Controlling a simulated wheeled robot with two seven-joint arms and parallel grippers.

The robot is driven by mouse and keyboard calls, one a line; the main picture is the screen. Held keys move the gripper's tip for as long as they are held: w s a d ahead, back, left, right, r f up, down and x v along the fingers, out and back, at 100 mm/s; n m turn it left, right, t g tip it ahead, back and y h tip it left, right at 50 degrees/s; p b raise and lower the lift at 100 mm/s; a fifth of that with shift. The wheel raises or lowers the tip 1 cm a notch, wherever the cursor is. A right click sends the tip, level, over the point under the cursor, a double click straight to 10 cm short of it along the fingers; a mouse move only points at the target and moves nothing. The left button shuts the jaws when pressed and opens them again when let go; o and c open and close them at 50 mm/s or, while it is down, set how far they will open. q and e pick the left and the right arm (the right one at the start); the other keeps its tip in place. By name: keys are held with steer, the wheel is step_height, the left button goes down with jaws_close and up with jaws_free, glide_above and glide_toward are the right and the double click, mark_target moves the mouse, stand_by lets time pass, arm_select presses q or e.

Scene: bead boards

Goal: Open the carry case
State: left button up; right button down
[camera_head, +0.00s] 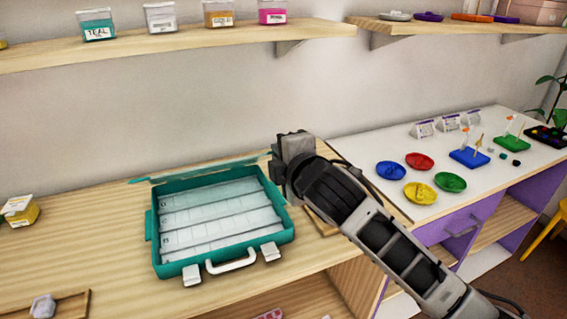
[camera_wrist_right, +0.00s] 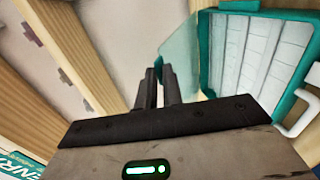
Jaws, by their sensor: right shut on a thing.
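The teal carry case (camera_head: 222,262) lies on the wooden bench, its white rows of compartments uncovered. Its white handle (camera_head: 232,262) and two white latches face the front edge. The clear teal lid (camera_head: 200,167) shows as a thin strip along the case's back side, swung away from the tray. In the right wrist view the lid (camera_wrist_right: 182,58) stands out beside the open case (camera_wrist_right: 208,60). My right gripper (camera_head: 280,172) is at the lid's right end, its fingers (camera_wrist_right: 157,82) shut on the lid. My left gripper is not in view.
A yellow-filled tub (camera_head: 20,210) stands at the left of the bench. A small wooden tray (camera_head: 55,306) is at the front left. A shelf (camera_head: 180,45) with several labelled tubs overhangs the back. Coloured dishes and boards sit on the white table (camera_head: 400,150) at right.

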steer(key=shift+w+r, duration=0.1)
steer(key=shift+r, duration=0.15)
steer(key=c, duration=1.6)
jaws_free()
steer(key=shift+f, duration=0.1)
